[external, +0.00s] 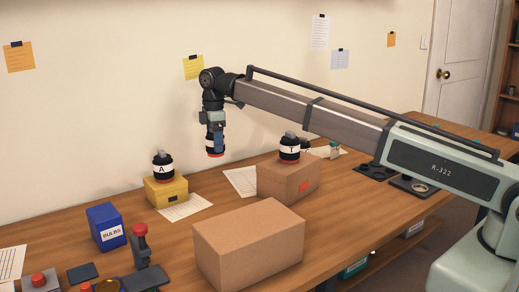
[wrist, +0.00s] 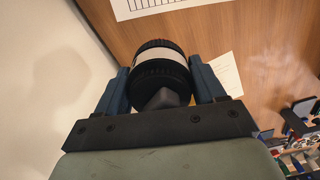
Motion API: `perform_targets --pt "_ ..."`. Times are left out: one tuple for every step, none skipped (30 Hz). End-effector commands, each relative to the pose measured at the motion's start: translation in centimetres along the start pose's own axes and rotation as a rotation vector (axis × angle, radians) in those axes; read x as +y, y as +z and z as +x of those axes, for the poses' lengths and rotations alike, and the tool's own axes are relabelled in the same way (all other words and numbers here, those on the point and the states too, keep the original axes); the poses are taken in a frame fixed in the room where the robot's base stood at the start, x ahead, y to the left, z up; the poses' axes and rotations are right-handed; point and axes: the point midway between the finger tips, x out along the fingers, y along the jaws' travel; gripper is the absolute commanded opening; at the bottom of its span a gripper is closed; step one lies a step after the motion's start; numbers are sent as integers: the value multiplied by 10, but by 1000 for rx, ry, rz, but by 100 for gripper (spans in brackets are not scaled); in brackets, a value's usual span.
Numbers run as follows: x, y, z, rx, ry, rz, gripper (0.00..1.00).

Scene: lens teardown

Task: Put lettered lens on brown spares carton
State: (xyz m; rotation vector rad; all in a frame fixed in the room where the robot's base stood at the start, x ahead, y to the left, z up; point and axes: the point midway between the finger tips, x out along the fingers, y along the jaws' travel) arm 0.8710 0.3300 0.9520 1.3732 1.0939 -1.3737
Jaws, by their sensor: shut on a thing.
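My gripper (external: 214,124) hangs pointing down above the table near the wall, shut on a lens. The held lens (external: 215,150) is black with a white band and a red rim at its lower end. In the wrist view the held lens (wrist: 160,58) sits between the two blue fingers; no letter on it shows. A lens marked A (external: 163,168) stands on a yellow box (external: 166,192). A lens marked T (external: 289,149) stands on a brown carton with an orange-red label (external: 288,182). A larger plain brown carton (external: 249,242) has a bare top, nearer the camera.
A blue BULBS box (external: 106,227) stands at the left, with a dark red-topped device (external: 146,262) in front. Paper sheets (external: 240,181) lie on the table. A black holed tray (external: 376,171) is at the right, under my arm.

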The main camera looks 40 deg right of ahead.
Motion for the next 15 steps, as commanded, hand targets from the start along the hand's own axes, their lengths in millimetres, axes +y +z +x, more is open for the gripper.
perform_targets --pt "-7 -10 -1 1 0 -13 14" --pt "-10 -15 -2 1 0 -21 14" --pt "-16 -24 -3 1 0 -33 14" --pt "-22 -32 -5 2 1 -44 14" --pt "-28 -40 -8 2 1 -55 14" --pt "-37 -52 -12 2 1 -72 14" --pt "-45 -60 -16 2 1 -85 14" --pt "-52 -69 -20 2 1 -98 14" --pt "-64 -81 -26 2 1 -116 14" --pt "-72 -88 -30 2 1 -129 14" --pt "-81 -97 -34 2 1 -143 14" --pt "-93 -106 -40 3 1 -160 14" --pt "-102 -114 -44 3 1 -174 14" --pt "-112 -119 -48 3 1 -186 14" --pt "-126 -128 -54 2 1 -204 14"
